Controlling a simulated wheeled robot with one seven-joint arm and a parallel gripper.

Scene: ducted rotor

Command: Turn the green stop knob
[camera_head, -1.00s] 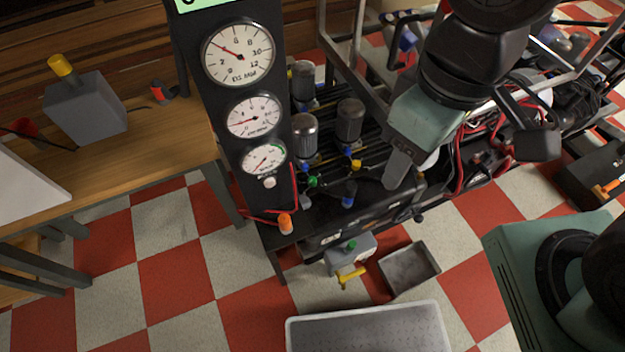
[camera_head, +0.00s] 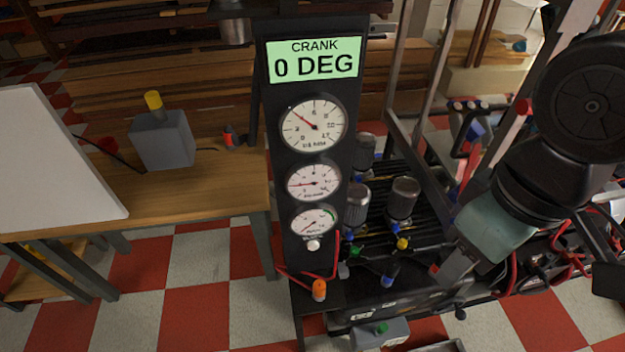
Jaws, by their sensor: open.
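A small green knob (camera_head: 355,251) sits on the rig (camera_head: 425,291), right of the gauge panel's foot and below the grey cylinders. Another small green knob or button (camera_head: 381,328) tops a grey box near the bottom edge; I cannot tell which is the stop knob. My gripper (camera_head: 447,271) hangs over the rig's right part, right of and apart from both green parts. Its jaws are open, though seen edge-on, and nothing shows between them.
A yellow knob (camera_head: 402,243) and a blue knob (camera_head: 389,280) are close to the green knob. The gauge panel (camera_head: 279,222) reads CRANK 0 DEG and stands at the left, with an orange knob (camera_head: 319,290) below. A wooden bench (camera_head: 215,200) stands further left.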

